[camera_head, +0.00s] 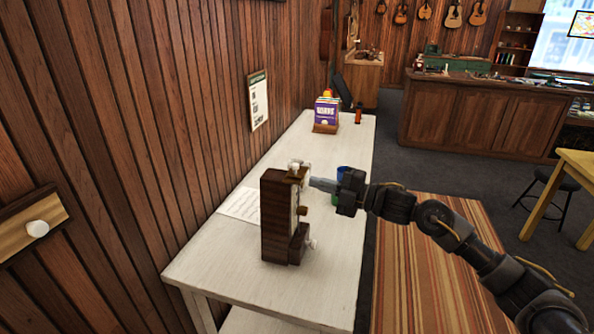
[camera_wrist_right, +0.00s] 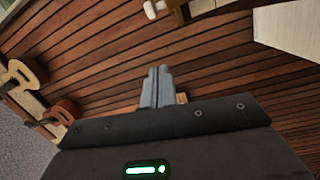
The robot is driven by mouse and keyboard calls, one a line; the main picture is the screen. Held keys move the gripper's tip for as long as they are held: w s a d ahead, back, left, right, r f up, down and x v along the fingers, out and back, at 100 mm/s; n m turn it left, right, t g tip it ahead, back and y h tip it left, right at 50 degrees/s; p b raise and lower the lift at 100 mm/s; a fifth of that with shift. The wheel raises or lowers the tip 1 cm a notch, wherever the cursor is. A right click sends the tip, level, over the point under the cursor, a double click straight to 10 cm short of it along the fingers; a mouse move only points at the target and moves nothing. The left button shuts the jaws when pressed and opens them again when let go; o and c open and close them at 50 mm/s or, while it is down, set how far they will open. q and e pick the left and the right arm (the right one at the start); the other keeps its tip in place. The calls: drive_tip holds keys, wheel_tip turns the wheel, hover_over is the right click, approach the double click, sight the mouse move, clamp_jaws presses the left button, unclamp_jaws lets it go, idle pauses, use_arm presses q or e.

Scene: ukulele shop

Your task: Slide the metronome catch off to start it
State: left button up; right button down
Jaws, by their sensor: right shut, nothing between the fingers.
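The metronome (camera_head: 274,218) is a dark brown upright wooden box on the white table, left of my right gripper. Pale fittings (camera_head: 300,168) sit at its top, beside the fingertips; I cannot tell which part is the catch. Another pale knob (camera_head: 312,244) sticks out low on its side. My right gripper (camera_head: 318,184) is shut and empty, pointing left at the metronome's upper part; I cannot tell whether it touches. In the right wrist view the closed fingers (camera_wrist_right: 157,88) show against wood planks, with a pale knob (camera_wrist_right: 154,8) at the top edge. My left gripper is not in view.
The white table (camera_head: 335,280) runs along the plank wall. A paper sheet (camera_head: 240,205) lies behind the metronome. A blue cup (camera_head: 343,170) stands behind my right gripper, and a book stand (camera_head: 326,115) is farther back. A panel with a white knob (camera_head: 38,229) is at left.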

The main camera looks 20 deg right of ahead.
sight(297, 181)
drive_tip(key=w+a+p, duration=0.1)
drive_tip(key=w, duration=0.1)
drive_tip(key=w+a+p, duration=0.2)
drive_tip(key=w, duration=0.1)
drive_tip(key=w+a+p, duration=0.1)
drive_tip(key=w+p, duration=0.1)
drive_tip(key=shift+w+a+r, duration=0.1)
drive_tip(key=shift+w+a, duration=0.05)
drive_tip(key=shift+w, duration=0.25)
drive_tip(key=shift+w+d, duration=0.15)
drive_tip(key=shift+d, duration=0.2)
drive_tip(key=shift+a, duration=0.1)
